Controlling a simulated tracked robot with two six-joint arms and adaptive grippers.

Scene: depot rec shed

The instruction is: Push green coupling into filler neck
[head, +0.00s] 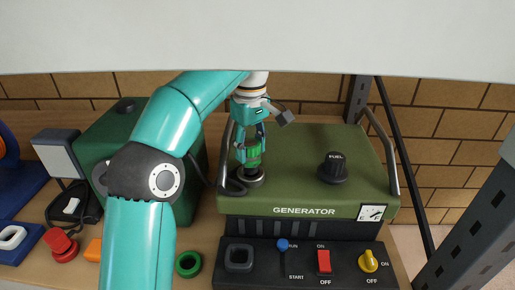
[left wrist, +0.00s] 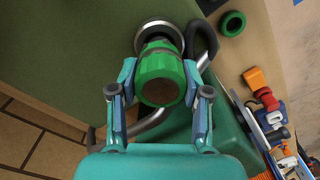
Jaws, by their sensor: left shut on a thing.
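The green coupling (head: 254,152) is held upright between the fingers of my left gripper (head: 252,146), above the left side of the generator top. In the left wrist view the fingers grip the green coupling (left wrist: 161,72) from both sides. The filler neck (head: 254,181) is a dark round collar on the generator, directly below the coupling. Its ring also shows in the left wrist view (left wrist: 147,31), right beyond the coupling's far end. I cannot tell how deep the coupling's end sits in it. My right gripper is not in view.
The olive generator (head: 290,150) has a black FUEL cap (head: 334,168) and metal side handles. A black hose curves beside the neck. A control panel (head: 300,262) with switches stands in front. A loose green ring (head: 178,266) lies on the bench, left of the panel.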

